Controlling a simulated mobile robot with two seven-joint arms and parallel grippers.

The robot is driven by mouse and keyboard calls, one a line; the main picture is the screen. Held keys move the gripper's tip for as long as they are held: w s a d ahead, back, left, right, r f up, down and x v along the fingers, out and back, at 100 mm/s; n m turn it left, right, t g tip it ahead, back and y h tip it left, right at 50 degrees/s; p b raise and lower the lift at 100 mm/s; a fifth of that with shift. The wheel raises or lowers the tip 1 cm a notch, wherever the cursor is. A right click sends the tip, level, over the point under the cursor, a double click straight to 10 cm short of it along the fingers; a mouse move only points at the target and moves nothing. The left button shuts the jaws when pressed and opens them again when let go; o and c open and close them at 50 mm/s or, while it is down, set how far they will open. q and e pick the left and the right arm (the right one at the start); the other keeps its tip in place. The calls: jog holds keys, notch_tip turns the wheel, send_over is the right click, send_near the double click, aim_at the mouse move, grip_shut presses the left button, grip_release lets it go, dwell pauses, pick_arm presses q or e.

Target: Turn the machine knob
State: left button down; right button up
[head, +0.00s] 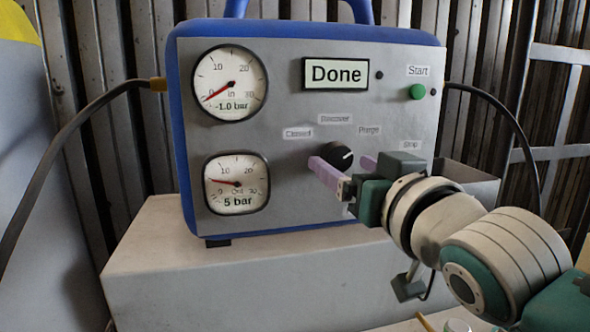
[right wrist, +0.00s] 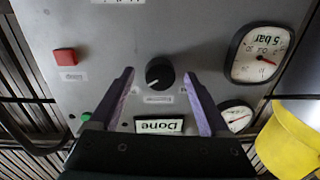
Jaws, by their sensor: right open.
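The machine knob (head: 338,157) is black and round, on the grey front panel of the blue machine (head: 240,30). Its white mark points up and right, toward the Purge label (head: 369,130). My right gripper (head: 342,164) is in front of the panel, with its purple fingers open on either side of the knob. In the right wrist view, which shows the panel upside down, the knob (right wrist: 160,73) lies between the spread fingertips (right wrist: 159,77), with a gap on each side. My left gripper is not in view.
The display reads Done (head: 336,74). The green Start button (head: 417,92) is at upper right; the red Stop button (right wrist: 65,56) shows in the right wrist view. Two gauges (head: 231,83) (head: 237,184) are on the left. The machine stands on a pale block (head: 160,265); cables leave both sides.

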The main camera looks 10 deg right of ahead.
jog(key=shift+w, duration=0.5)
jog(key=shift+c, duration=0.2)
grip_shut()
